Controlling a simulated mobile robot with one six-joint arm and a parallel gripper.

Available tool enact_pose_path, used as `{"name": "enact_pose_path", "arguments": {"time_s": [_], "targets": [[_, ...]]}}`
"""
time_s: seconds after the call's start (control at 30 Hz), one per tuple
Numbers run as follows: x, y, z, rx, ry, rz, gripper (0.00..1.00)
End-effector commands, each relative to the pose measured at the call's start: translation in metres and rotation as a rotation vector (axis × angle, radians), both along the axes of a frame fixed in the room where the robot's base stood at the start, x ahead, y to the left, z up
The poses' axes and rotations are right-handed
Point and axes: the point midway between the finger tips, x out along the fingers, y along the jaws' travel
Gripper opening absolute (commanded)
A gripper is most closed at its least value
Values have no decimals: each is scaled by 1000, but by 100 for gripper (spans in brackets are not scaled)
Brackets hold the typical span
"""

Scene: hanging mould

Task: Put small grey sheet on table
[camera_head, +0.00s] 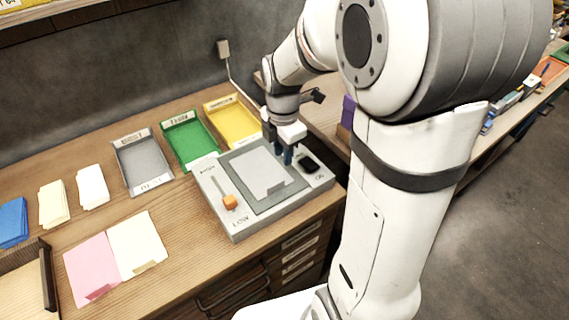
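A light grey sheet (258,171) lies on the darker grey plate of a flat machine (225,205). The machine stands on the wooden table (185,255) near its right end. My gripper (287,156) points down over the right part of the plate, at or close to the sheet's right edge. Its dark fingertips are small here and partly merge with each other, so I cannot tell whether they touch or hold the sheet.
Grey (146,166), green (190,143) and yellow (233,122) trays stand behind the machine. An orange slider knob (230,202) and a black switch (304,163) are on the machine. Pink (92,272) and cream (137,244) sheets lie front left; several paper stacks lie far left.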

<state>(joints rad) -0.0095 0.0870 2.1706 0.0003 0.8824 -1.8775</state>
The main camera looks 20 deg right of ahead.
Motion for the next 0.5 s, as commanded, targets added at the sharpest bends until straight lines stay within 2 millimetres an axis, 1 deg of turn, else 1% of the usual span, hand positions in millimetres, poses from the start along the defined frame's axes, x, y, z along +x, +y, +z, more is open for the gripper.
{"name": "enact_pose_path", "arguments": {"time_s": [0.03, 0.17, 0.27, 0.37, 0.47, 0.5], "targets": [[0, 0, 7, 0, -2, 0, 25], [-1, 0, 16, 0, -1, -11, 25], [-8, 0, 23, 0, -14, -89, 25], [-22, -1, 33, 5, -37, -267, 25], [-41, -1, 44, 19, -71, -519, 25], [-49, -1, 48, 27, -83, -627, 25]]}}
